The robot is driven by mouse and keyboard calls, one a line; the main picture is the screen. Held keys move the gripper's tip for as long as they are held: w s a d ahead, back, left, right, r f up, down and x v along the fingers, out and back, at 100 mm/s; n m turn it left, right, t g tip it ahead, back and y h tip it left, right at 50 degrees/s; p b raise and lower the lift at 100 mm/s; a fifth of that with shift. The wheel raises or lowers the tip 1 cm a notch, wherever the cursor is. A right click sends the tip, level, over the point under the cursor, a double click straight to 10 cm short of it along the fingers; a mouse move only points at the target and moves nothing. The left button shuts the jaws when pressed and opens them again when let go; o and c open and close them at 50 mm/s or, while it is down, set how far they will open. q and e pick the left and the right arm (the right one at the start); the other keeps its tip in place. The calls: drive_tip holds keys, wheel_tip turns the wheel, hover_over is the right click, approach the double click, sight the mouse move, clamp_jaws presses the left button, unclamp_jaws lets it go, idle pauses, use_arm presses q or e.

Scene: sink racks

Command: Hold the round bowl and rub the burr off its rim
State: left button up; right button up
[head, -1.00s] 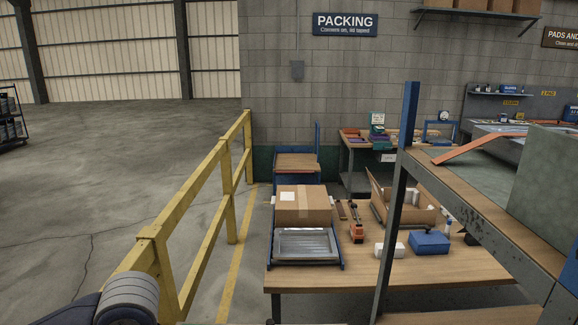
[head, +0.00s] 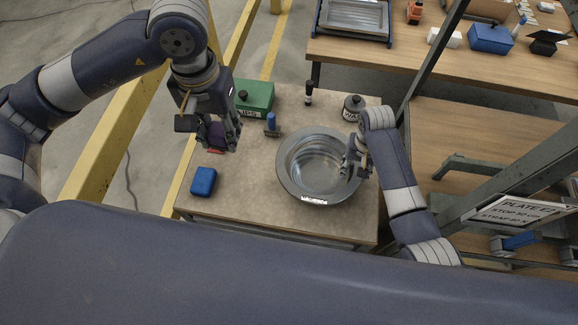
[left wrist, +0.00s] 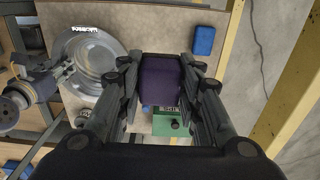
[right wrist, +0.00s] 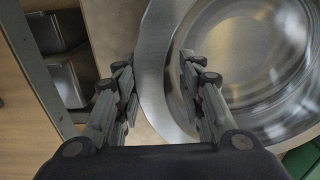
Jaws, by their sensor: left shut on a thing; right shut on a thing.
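The round metal bowl (head: 291,180) sits on the small work table, its wide rim uppermost. A bright white, ragged patch (head: 314,201) shows on its near rim, and also in the left wrist view (left wrist: 84,29); I cannot tell if it is the burr. My right gripper (head: 357,165) is shut on the bowl's right rim; in the right wrist view the fingers (right wrist: 158,88) straddle the rim (right wrist: 153,60). My left gripper (head: 219,138) is shut on a dark purple block (left wrist: 160,85) with a reddish underside, above the table, left of the bowl and apart from it.
On the table (head: 240,200) are a blue block (head: 203,181), a green box (head: 253,96), a blue-handled brush-like tool (head: 271,125), a small dark bottle (head: 308,94) and a dark lidded jar (head: 354,108). A yellow rail (head: 115,140) runs left; a shelf post (head: 432,62) stands right.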

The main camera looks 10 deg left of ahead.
drive_tip(key=shift+s+d+f, duration=0.15)
drive_tip(key=shift+f, duration=0.05)
use_arm(q)
drive_tip(key=d+f+n, duration=1.6)
drive_tip(key=shift+w+d+n, duration=0.25)
drive_tip(key=shift+w+n, duration=0.05)
drive_tip(key=shift+w, duration=0.15)
use_arm(e)
drive_tip(key=shift+s, duration=0.1)
use_arm(q)
drive_tip(key=shift+f, duration=0.1)
